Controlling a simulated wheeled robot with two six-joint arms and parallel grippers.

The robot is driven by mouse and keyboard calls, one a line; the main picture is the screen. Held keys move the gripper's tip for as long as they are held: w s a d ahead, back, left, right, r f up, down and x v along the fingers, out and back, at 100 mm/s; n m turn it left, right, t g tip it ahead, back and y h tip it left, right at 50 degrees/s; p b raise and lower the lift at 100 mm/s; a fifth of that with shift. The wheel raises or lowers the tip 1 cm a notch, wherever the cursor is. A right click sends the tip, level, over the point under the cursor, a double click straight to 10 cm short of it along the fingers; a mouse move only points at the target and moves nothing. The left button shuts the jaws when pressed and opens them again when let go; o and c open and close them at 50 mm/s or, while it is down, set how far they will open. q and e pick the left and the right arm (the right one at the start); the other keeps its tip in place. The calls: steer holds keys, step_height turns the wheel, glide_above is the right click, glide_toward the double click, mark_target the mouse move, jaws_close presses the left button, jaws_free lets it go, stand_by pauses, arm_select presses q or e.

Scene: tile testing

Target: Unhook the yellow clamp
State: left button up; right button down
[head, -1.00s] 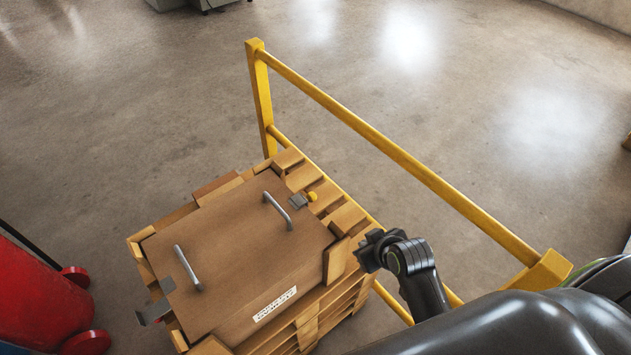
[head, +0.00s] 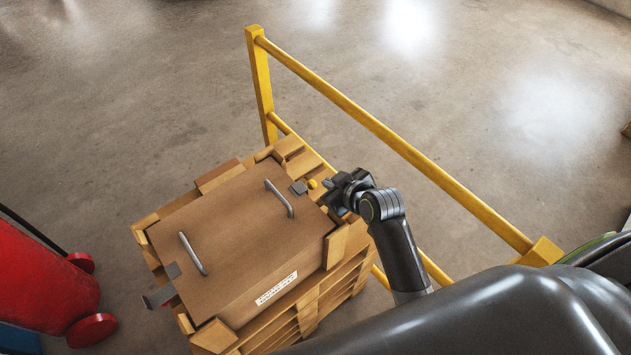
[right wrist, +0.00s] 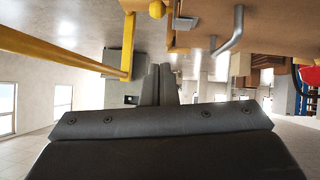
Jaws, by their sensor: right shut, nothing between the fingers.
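The yellow clamp shows as a small yellow knob (head: 312,184) beside a grey metal bracket (head: 299,188) at the far right edge of the brown box lid (head: 238,221). In the right wrist view the yellow knob (right wrist: 157,9) is at the top, slightly left of the bracket. My right gripper (head: 334,190) is just right of the knob, apart from it as far as I can tell. Its fingers (right wrist: 159,85) are together and empty in the right wrist view, below the knob in the picture. My left gripper is not in view.
The lid has two grey handles (head: 279,198) and a second metal bracket (head: 163,295) at its left side. The box stands on wooden pallets (head: 318,312). A yellow railing (head: 390,137) runs close behind my right arm. A red object (head: 40,285) stands at left.

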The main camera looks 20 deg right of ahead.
steer(key=p, duration=0.2)
glide_above(306, 192)
steer(key=s+d, duration=0.1)
steer(key=d, duration=0.1)
step_height(306, 192, down, 5)
steer(key=f, duration=0.3)
steer(key=shift+w+d+f+p, duration=0.35)
steer(key=shift+f, duration=0.05)
